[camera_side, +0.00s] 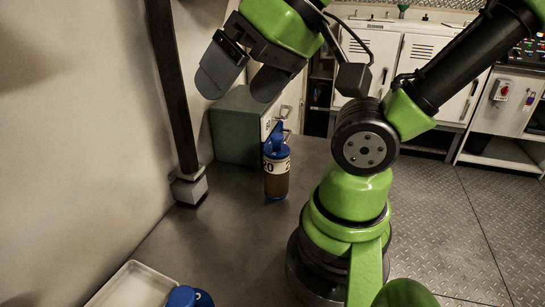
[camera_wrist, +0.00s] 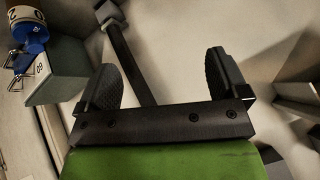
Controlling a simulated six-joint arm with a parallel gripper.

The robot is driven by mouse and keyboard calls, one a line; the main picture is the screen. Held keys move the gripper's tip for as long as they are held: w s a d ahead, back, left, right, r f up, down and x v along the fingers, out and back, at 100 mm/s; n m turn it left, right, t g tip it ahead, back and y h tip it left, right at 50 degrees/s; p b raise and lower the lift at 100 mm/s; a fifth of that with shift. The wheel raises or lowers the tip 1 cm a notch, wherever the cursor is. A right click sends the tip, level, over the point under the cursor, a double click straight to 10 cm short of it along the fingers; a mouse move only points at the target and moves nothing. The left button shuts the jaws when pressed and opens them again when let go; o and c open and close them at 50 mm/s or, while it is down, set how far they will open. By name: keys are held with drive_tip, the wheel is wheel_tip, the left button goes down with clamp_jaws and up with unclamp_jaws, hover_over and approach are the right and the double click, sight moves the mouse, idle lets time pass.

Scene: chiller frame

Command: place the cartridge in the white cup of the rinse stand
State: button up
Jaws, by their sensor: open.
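A cylinder with a blue cap, a white band marked "20" and a brown lower body (camera_side: 277,178) stands upright on the grey bench. It looks like the cartridge. In the wrist view a blue-and-white banded cylinder (camera_wrist: 28,18), probably the same one, is cut off at the top left corner. My gripper (camera_side: 246,82) is open and empty, above and left of the cylinder in the side view and apart from it. Its two dark fingers are spread in the wrist view (camera_wrist: 163,78). I cannot make out a white cup or rinse stand in either view.
A grey-green box (camera_side: 234,128) with metal latches stands behind the cylinder. A dark post (camera_side: 175,85) on a grey foot rises at the left by the wall. A white tray (camera_side: 132,287) and blue-topped objects (camera_side: 183,297) are at the bottom edge. The middle bench is clear.

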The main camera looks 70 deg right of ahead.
drive_tip(key=n+g+h, duration=1)
drive_tip(key=n+h, duration=0.5)
drive_tip(key=n, duration=0.5)
approach(272, 158)
drive_tip(key=w+x, duration=0.1)
drive_tip(key=x, duration=0.5)
drive_tip(key=s+x, duration=0.1)
drive_tip(key=x, duration=0.1)
drive_tip(key=shift+w+x, duration=0.1)
drive_tip(key=shift+x, duration=1.25)
drive_tip(key=shift+w+x, duration=0.15)
drive_tip(key=shift+x, duration=1.25)
drive_tip(key=shift+f, duration=0.15)
drive_tip(key=c, duration=1.1)
drive_tip(key=shift+c, duration=0.2)
